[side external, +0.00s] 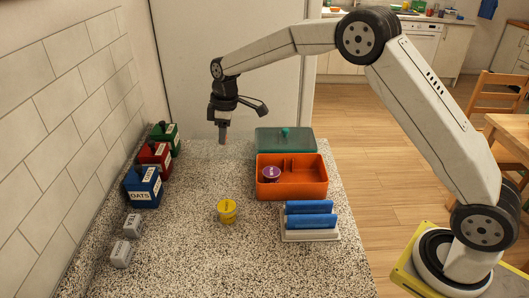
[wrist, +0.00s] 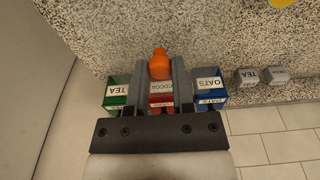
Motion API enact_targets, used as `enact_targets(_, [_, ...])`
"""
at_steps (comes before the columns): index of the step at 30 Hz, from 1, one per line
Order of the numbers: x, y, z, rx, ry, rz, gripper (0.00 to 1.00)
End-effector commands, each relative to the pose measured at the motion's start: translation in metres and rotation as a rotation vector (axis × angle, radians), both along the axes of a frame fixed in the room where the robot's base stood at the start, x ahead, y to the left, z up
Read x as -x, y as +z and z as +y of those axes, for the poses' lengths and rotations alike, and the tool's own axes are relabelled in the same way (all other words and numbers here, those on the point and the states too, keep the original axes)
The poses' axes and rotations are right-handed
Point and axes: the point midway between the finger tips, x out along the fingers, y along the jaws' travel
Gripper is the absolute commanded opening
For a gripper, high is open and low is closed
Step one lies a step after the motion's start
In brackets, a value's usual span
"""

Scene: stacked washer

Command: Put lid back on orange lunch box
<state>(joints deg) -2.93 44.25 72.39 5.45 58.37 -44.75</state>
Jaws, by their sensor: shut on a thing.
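The orange lunch box (side external: 262,190) stands open on the speckled counter, with dividers inside. A small purple round pot (side external: 271,174) is in its left part. A teal lid-like piece with a small knob (side external: 298,148) is just behind the box, apart from my gripper. My gripper (side external: 223,137) points down over the counter's far part, left of the teal piece. In the wrist view, my gripper (wrist: 160,70) is shut on a small orange bottle-shaped object (wrist: 159,64). In the side view the held object is too small to make out.
Green (side external: 165,137), red (side external: 156,156) and blue (side external: 143,188) canisters line the wall, with two grey blocks (side external: 132,224) nearer. A yellow pot (side external: 227,211) and a pale rack holding blue pieces (side external: 310,236) stand in front of the lunch box.

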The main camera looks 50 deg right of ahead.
Motion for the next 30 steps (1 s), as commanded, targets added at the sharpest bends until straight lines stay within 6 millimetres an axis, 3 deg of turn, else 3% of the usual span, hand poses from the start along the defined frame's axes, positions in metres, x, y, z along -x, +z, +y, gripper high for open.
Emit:
enact_targets(18, [0.099,0.025,-0.078,0.0,-0.002,-0.001,0.0])
enact_targets(24, [0.132,0.027,-0.093,0.0,-0.001,-0.001,0.0])
enact_targets(30, [0.152,0.027,-0.1,0.0,0.0,-0.001,0.0])
